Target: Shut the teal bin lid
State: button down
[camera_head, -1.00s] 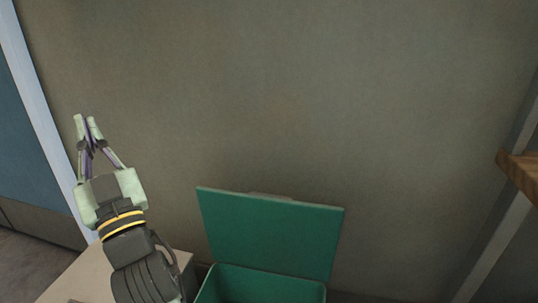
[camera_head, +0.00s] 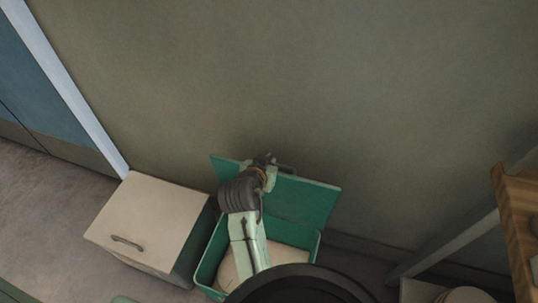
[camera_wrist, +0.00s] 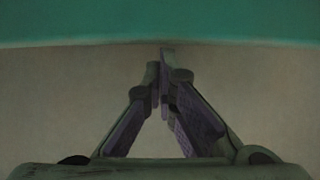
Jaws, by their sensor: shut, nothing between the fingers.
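The teal bin (camera_head: 204,270) stands on the floor by the wall, partly covered by my arm. Its teal lid (camera_head: 308,203) is open and stands up at the back of the bin. My gripper (camera_head: 268,162) is at the lid's upper edge, left of its middle; my wrist hides part of it. In the wrist view my gripper (camera_wrist: 163,55) is shut and empty, its fingers in front of a plain beige-grey surface. A teal panel (camera_wrist: 160,22) fills the top of that view, beyond the fingertips. I cannot tell whether they touch it.
A pale cabinet (camera_head: 152,215) with a handle stands close to the left of the bin. A wooden shelf or counter (camera_head: 515,215) is at the right edge. The wall rises behind the lid. Open floor (camera_head: 50,200) lies at the left.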

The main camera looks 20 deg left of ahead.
jog(key=p+x, duration=0.1)
jog(key=x, duration=0.6)
jog(key=shift+s+f, duration=0.1)
